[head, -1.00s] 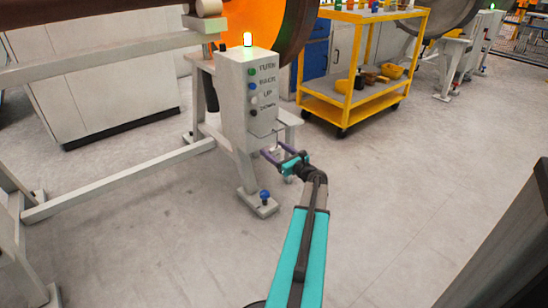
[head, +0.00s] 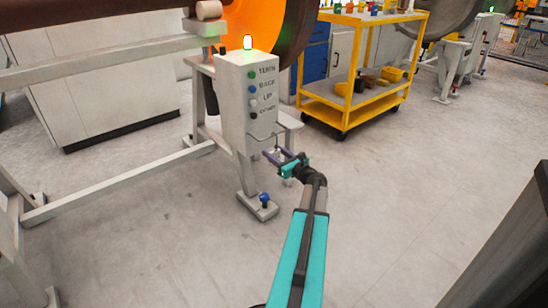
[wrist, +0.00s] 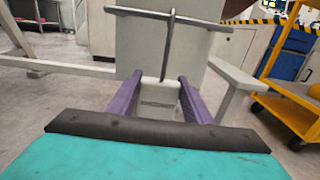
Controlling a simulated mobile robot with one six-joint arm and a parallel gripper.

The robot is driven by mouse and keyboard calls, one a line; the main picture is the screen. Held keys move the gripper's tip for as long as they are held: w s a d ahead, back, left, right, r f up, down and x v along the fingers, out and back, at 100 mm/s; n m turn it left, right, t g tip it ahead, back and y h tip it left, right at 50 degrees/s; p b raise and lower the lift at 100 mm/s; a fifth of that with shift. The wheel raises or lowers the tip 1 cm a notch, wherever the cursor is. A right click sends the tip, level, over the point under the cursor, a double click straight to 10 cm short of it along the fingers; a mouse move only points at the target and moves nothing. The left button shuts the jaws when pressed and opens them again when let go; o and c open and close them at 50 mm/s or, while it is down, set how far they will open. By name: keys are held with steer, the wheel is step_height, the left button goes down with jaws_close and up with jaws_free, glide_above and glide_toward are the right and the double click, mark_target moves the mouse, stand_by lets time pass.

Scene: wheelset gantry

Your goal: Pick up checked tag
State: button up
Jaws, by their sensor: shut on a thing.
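The checked tag (wrist: 158,92) is a small pale plate with a dark line of lettering, between my purple fingers in the wrist view. My gripper (wrist: 160,80) is shut on it, one finger on each side. In the head view my gripper (head: 272,153) is just below the front of the grey control box (head: 247,105), and the tag is too small there to make out clearly. A thin grey wire hook (wrist: 168,45) hangs in front of the box, just above the tag. I cannot tell whether the tag still touches the hook.
The box carries several buttons and a lit green lamp (head: 247,42). Its pale stand has a foot (head: 258,207) with a blue knob below my gripper. A yellow trolley (head: 325,112) stands to the right behind.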

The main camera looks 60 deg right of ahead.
mark_target(275, 151)
steer(key=shift+r, duration=0.15)
steer(key=shift+r+p, duration=0.9)
steer(key=shift+r, duration=0.3)
steer(key=shift+s+a+r+p, duration=0.3)
steer(key=shift+r+p, duration=0.15)
steer(key=shift+r, duration=0.15)
steer(key=s+a+r+p, duration=0.1)
steer(key=s+a+p, duration=0.3)
steer(key=s+a, duration=0.5)
steer(key=shift+s, duration=1.55)
steer(key=shift+w+a+r, duration=0.1)
